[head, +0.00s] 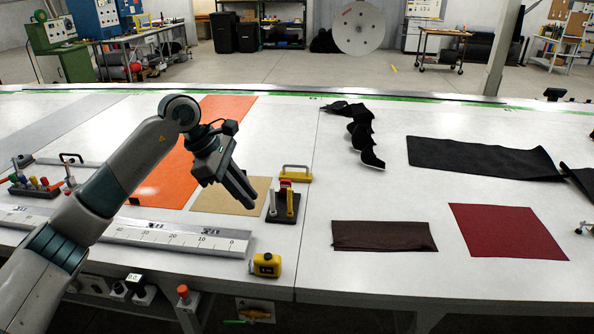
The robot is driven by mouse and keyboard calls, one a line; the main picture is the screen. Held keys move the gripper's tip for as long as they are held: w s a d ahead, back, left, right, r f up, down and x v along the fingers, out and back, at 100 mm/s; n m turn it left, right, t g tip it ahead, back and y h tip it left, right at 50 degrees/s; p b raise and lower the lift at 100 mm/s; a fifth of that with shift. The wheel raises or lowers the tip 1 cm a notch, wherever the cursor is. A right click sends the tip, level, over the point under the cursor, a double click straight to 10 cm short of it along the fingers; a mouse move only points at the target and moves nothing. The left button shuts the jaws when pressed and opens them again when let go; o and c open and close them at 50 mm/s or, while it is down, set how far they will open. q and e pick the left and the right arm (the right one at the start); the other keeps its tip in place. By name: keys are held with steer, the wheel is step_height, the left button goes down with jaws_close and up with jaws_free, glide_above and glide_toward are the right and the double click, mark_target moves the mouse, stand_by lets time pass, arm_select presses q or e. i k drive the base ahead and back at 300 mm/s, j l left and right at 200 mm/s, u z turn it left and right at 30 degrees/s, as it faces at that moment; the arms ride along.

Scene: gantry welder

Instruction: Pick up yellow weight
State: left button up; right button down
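A yellow weight (295,173) with a bar handle on top lies on the white table, just behind a small dark stand. My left gripper (248,202) hangs over the tan sheet, left of the weight and apart from it. Its two dark fingers point down to the right, look close together and hold nothing that I can see. My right gripper is not in view.
The dark stand (283,209) holds upright tools in front of the weight. A yellow tape measure (265,265) sits near the front edge, by a long ruler (160,232). Brown (383,236) and red (508,231) sheets lie right.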

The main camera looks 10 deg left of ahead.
mark_target(295, 176)
steer(key=i, duration=1.65)
